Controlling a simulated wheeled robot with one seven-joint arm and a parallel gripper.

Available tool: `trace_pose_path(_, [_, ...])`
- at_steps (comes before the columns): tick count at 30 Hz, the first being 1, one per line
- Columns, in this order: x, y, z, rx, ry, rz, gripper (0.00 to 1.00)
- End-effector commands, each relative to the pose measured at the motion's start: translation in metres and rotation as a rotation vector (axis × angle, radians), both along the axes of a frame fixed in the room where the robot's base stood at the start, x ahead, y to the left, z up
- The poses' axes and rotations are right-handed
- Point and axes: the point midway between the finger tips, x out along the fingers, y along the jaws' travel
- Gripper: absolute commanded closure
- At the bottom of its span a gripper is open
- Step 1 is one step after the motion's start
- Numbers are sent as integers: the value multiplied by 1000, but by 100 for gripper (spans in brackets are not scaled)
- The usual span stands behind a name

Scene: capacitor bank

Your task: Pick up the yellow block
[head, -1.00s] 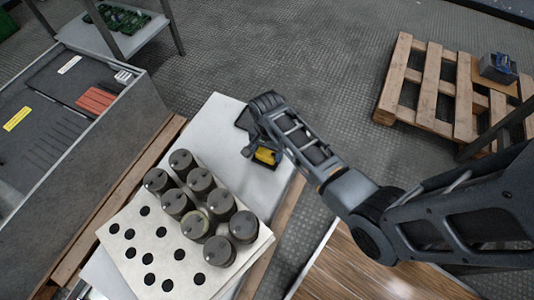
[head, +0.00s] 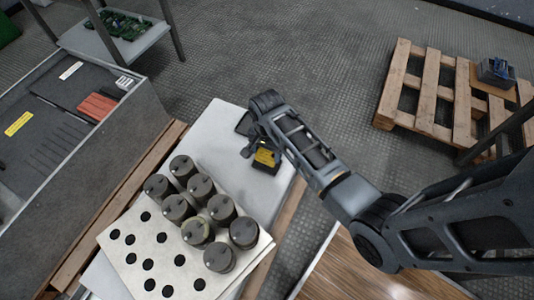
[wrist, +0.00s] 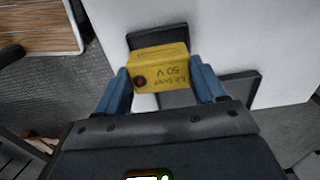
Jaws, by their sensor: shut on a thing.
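The yellow block (wrist: 160,65) is between the two blue fingers of my gripper (wrist: 162,82) in the wrist view. My gripper is shut on it. The block has dark printed text and a dark red round spot on its face. In the head view the yellow block (head: 265,156) shows only partly, below my gripper (head: 256,150), at the far end of the white table (head: 222,135). A dark flat piece (wrist: 160,37) lies behind the block in the wrist view. I cannot tell whether the block touches the surface under it.
A white perforated plate (head: 135,262) with several grey cylinders (head: 200,186) stands on the near part of the table. A grey cabinet (head: 140,125) is at the left. A wooden pallet (head: 430,92) lies at the right. The floor beyond the table is clear.

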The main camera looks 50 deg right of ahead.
Motion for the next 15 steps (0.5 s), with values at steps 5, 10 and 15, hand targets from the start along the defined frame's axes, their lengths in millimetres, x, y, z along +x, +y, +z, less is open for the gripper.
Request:
trace_pose_path(5, [-23,-16,31,-1,0,-6,66])
trace_pose_path(10, [-54,-37,53,0,-1,-5,66])
trace_pose_path(15, [-78,-54,70,-1,-1,-4,66])
